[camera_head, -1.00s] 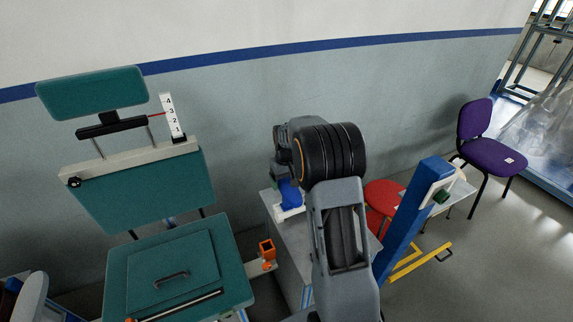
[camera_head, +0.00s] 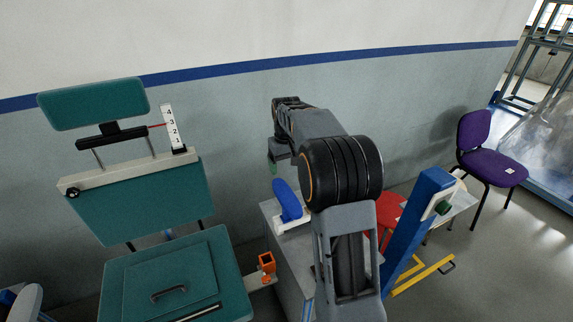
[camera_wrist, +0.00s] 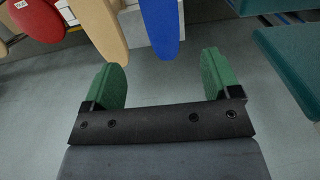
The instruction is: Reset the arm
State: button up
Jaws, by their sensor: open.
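My gripper (camera_wrist: 160,78) is open in the wrist view, its two green fingers well apart with nothing between them. In the head view my arm is bent up and reaches towards the grey wall. Only a small green part of my gripper (camera_head: 271,164) shows there, left of the arm's far end. A blue rounded piece (camera_head: 287,199) on a white base stands on the grey cabinet below it. In the wrist view the blue piece (camera_wrist: 161,22) lies beyond the fingers, apart from them.
A teal chair test rig (camera_head: 140,205) with a numbered scale (camera_head: 171,125) stands left. The grey cabinet (camera_head: 290,255), a red stool (camera_head: 389,212), a blue post (camera_head: 417,222) and a purple chair (camera_head: 487,160) are right. The upper wall area is clear.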

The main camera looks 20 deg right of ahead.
jog(key=shift+m, duration=0.5)
jog(key=s+f, duration=0.1)
jog(key=s+a+f, duration=0.1)
jog(key=f, duration=0.1)
jog(key=shift+s+f, duration=0.1)
jog(key=shift+s, duration=0.25)
jog(key=s+a+r+t, duration=0.1)
jog(key=s+a, duration=0.2)
jog(key=s, duration=0.4)
jog(key=s+a+r+t, duration=0.1)
jog(key=s+a, duration=0.2)
jog(key=s, duration=0.4)
jog(key=s+a+r+n+t, duration=0.1)
jog(key=s+a+t, duration=0.1)
jog(key=s+a, duration=0.2)
jog(key=shift+s+r, duration=0.3)
jog(key=shift+s, duration=1.1)
